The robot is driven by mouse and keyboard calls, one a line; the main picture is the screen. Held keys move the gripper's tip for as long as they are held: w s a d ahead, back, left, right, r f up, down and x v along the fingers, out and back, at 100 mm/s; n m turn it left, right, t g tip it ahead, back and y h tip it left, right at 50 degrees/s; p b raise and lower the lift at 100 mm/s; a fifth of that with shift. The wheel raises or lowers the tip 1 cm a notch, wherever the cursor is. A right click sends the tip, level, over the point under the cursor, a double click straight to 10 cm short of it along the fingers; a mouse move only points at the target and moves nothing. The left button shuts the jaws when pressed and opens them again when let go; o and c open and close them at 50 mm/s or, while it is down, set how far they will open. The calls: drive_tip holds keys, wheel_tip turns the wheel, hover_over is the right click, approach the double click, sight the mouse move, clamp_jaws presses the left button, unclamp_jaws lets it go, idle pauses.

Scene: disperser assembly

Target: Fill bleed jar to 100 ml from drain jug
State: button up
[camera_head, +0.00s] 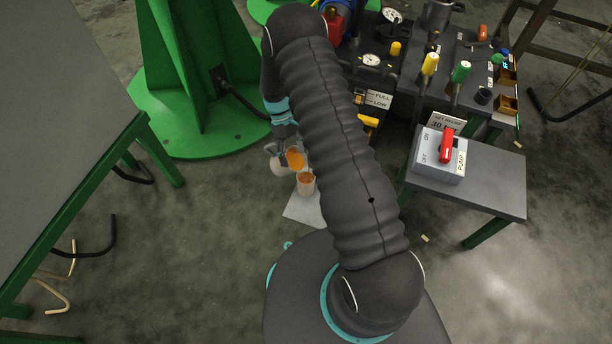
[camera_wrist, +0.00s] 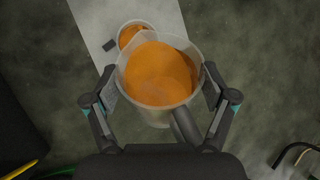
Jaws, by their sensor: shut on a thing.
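My gripper (camera_wrist: 160,102) is shut on the drain jug (camera_wrist: 150,115), a translucent jug of orange fluid, with one finger on each side of it. The jug's dark handle points back toward my wrist. In the head view the jug (camera_head: 294,160) is held beside the bleed jar and looks tilted toward it. The bleed jar (camera_head: 306,187) is a small clear cup with orange fluid in it. It also shows just beyond the jug's lip in the wrist view (camera_wrist: 122,36). The jug partly hides the jar there. I cannot read the jar's level or see a stream.
The jar stands on a pale sheet (camera_head: 297,211) on the floor; a small dark block (camera_wrist: 110,45) lies beside it. A pump switch box (camera_head: 438,154) sits on a side table to the right. A green stand (camera_head: 190,130) is at the left; the floor between is clear.

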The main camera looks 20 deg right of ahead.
drive_tip(key=shift+s+d+f+t+y, duration=0.2)
drive_tip(key=shift+d+t+y, duration=0.05)
drive_tip(key=shift+t+y, duration=0.15)
idle(2.4)
drive_tip(key=shift+s+d+r+y+p, duration=0.1)
drive_tip(key=shift+d+r+y+p, duration=0.1)
drive_tip(key=shift+y+p, duration=0.15)
idle(1.9)
